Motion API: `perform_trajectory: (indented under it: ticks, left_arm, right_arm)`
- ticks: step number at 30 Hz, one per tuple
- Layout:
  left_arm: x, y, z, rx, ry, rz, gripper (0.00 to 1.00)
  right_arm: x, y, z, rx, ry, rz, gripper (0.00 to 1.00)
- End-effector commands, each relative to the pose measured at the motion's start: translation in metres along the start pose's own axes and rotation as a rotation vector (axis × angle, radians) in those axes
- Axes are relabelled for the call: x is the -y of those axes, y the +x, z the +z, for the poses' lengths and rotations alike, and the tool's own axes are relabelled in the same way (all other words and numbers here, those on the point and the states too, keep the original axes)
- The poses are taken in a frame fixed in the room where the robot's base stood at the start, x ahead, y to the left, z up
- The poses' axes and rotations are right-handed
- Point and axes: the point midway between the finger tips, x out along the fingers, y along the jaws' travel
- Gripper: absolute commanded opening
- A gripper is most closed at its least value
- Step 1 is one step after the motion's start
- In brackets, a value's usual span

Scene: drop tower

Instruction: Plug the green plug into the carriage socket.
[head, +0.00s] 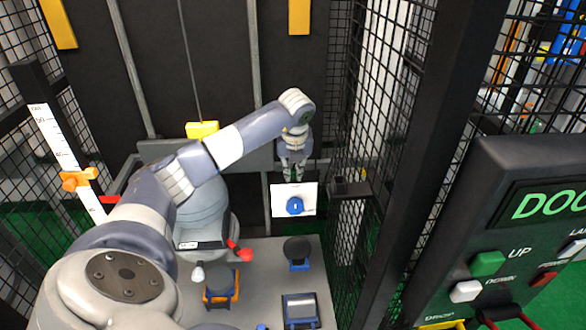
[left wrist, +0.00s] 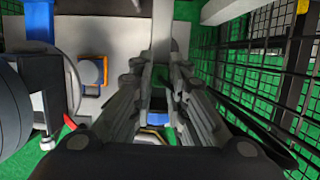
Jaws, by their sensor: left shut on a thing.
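My left gripper (head: 292,174) hangs fingers-down in the enclosure, just above a white plate (head: 280,192) with a blue round socket-like fitting (head: 295,206). Its fingers are close together on a small thing, with a bit of green between them, which fits the green plug; the fingers hide most of it. In the left wrist view, the fingers (left wrist: 165,72) cover the held thing and its tip cannot be made out. I cannot tell whether the plug touches any socket, or which fitting is the carriage socket. My right gripper is not in view.
A dark bracket (head: 350,188) stands close right of the gripper, beside the mesh wall (head: 345,260). A grey table (head: 262,262) below carries orange and blue holders. A control panel (head: 535,215) with buttons is at right. A scale with an orange pointer (head: 78,180) is at left.

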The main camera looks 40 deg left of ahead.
Motion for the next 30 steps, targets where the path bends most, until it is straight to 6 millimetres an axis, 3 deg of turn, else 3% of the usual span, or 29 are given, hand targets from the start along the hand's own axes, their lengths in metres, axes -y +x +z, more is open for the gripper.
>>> perform_trajectory:
  ticks: [24, 25, 27, 28, 30]
  left_arm:
    - [-0.0003, 0.0082, -0.0027, 0.0, 0.0, 0.001, 0.01]
    - [-0.0003, 0.008, -0.0026, 0.0, 0.0, 0.001, 0.16]
    - [-0.0003, 0.0075, -0.0024, 0.0, 0.0, 0.001, 0.32]
    - [-0.0003, 0.0075, -0.0024, 0.0, 0.0, 0.001, 0.38]
    - [-0.0003, 0.0074, -0.0024, 0.0, 0.0, 0.001, 0.38]
  right_arm:
    - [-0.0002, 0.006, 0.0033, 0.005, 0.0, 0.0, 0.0]
    - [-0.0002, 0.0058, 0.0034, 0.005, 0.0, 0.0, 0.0]
    - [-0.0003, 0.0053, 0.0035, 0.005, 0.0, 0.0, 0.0]
    - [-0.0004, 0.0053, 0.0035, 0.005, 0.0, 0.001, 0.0]
    - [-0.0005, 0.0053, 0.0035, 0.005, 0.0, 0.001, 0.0]
